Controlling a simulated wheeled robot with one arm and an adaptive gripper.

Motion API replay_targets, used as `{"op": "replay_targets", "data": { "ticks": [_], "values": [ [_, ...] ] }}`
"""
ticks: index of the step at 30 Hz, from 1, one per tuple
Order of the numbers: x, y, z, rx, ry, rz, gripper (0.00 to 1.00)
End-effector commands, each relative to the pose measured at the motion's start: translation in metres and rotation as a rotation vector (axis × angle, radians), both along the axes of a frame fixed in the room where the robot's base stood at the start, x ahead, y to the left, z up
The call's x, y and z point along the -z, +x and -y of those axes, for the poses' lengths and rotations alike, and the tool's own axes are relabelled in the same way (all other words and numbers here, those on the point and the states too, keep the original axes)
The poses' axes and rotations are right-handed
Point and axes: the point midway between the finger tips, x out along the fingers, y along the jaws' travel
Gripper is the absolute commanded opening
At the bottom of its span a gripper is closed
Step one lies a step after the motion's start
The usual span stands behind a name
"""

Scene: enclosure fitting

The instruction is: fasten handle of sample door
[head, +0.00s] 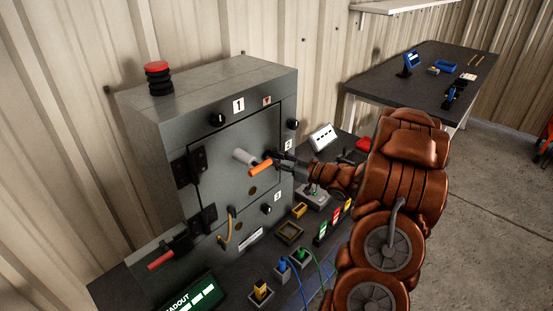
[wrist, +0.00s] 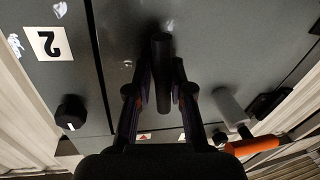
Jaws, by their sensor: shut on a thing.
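The sample door (head: 225,180) is a grey panel on the front of a grey enclosure (head: 160,130), and it looks closed in its frame. Black hinges (head: 190,167) sit on its left side. My gripper (head: 279,158) is at the door's right edge. In the wrist view my gripper (wrist: 161,88) is shut on a dark cylindrical handle (wrist: 162,50), which lies between the two fingers. A grey post (head: 243,156) and an orange bar (head: 261,168) stick out from the door just left of my gripper; the orange bar also shows in the wrist view (wrist: 252,146). The handle's base is hard to make out.
Black knobs (head: 217,119) and number labels (head: 239,105) surround the door. A red-handled lever (head: 161,260) is low left. Small blocks, cables and a tray (head: 289,233) crowd the bench in front. A second table (head: 425,85) stands at the back right, with open floor beside it.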

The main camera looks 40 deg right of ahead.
Motion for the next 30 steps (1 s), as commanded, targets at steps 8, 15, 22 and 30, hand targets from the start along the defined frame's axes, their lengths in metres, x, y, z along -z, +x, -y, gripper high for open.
{"op": "replay_targets", "data": {
  "ticks": [8,15,22,30],
  "values": [
    [-0.0013,-0.0003,-0.0016,-0.005,0.099,-0.025,0.0],
    [0.001,-0.0003,-0.0013,-0.005,0.188,-0.046,0.0],
    [0.0012,-0.0001,-0.0015,-0.005,0.187,-0.046,0.0],
    [0.0007,0.0,-0.0007,-0.003,0.186,-0.044,0.46]
  ]
}}
